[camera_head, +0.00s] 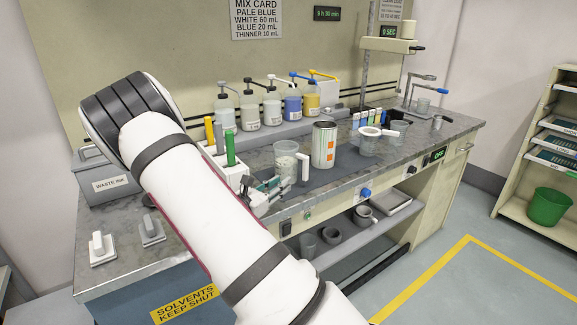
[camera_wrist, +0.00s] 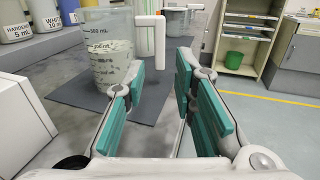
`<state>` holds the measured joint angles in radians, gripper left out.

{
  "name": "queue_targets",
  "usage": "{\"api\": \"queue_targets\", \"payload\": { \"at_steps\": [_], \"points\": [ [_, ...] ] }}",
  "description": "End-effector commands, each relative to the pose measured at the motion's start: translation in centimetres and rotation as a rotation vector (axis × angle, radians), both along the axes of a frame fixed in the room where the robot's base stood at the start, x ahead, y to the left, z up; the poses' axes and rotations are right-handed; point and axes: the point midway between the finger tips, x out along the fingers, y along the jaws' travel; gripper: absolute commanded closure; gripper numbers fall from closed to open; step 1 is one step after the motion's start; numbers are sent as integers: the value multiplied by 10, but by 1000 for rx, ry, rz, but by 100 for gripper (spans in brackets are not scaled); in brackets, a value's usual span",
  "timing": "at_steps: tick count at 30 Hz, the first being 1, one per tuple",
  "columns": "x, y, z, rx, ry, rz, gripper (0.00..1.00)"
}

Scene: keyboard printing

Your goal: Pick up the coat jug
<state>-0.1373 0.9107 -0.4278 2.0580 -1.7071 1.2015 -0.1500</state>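A clear graduated jug (camera_head: 286,158) with a white handle stands on the dark mat on the bench. In the wrist view this jug (camera_wrist: 108,48) is at the upper left and holds a pale, speckled content. Its handle (camera_wrist: 159,36) points right and appears just beyond the gap between my fingertips. I read no name on it. My gripper (camera_wrist: 160,72) is open, with teal pads apart and nothing between them. In the head view my gripper (camera_head: 264,188) is low and left of the jug, partly hidden by my arm.
A labelled can (camera_head: 323,145) stands right of the jug. A white rack (camera_head: 229,174) with coloured markers is close left of my gripper. Pump bottles (camera_head: 272,108) line the back.

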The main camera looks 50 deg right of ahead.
Motion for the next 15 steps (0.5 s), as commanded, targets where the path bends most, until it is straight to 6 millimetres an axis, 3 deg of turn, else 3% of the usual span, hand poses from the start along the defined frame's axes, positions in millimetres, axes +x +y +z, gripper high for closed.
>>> {"api": "queue_targets", "payload": {
  "at_steps": [15],
  "points": [
    [7,-78,-2,-5,10,6,75]
  ]
}}
